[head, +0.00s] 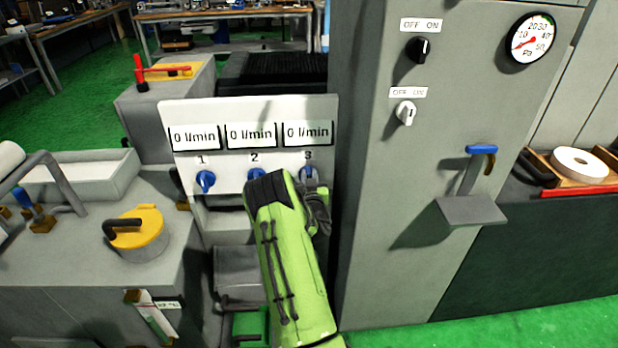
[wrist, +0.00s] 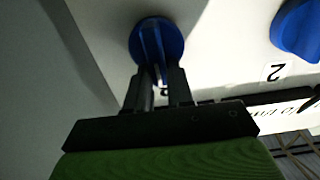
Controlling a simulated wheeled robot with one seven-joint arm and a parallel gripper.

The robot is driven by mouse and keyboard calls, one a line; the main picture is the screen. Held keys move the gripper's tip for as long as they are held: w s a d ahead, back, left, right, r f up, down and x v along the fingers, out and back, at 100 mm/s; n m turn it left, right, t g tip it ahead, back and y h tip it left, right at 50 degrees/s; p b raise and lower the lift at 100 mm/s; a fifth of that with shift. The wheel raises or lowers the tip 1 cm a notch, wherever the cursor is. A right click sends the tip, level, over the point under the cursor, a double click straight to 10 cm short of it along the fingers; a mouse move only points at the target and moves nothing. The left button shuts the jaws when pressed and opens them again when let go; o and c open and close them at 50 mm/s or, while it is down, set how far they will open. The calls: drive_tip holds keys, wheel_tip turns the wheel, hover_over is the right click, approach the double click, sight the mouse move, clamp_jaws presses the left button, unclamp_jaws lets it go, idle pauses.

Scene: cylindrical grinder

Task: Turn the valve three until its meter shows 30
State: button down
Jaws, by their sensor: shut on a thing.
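A white panel (head: 190,115) carries three blue valve knobs labelled 1, 2 and 3, each below its own meter. The meter above valve three (head: 307,133) reads 0 l/min. Valve three (head: 306,174) is at the right end of the row and partly covered by my gripper (head: 311,180). In the wrist view, my gripper's dark fingers (wrist: 160,75) are closed on the raised grip of the blue knob (wrist: 154,38). Valve two (head: 256,175) and valve one (head: 205,181) stand to the left; valve two also shows in the wrist view (wrist: 300,28).
A tall grey cabinet (head: 375,200) stands close to the right of the panel, with OFF/ON switches, a round pressure gauge (head: 532,39) and a blue-handled lever (head: 481,150). A yellow lid (head: 138,235) with a dark handle sits on the grey machine at left.

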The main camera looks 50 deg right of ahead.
drive_tip(key=n+b, duration=0.1)
drive_tip(key=n, duration=0.5)
drive_tip(key=w+a+f+n+b, duration=0.1)
drive_tip(key=n, duration=0.5)
drive_tip(key=f+n+b, duration=0.1)
drive_tip(key=n, duration=0.6)
drive_tip(key=shift+w+a+f+b, duration=0.25)
drive_tip(key=shift+w+b, duration=0.1)
drive_tip(key=shift+b, duration=0.05)
idle(0.5)
drive_tip(key=c, duration=1.1)
unclamp_jaws()
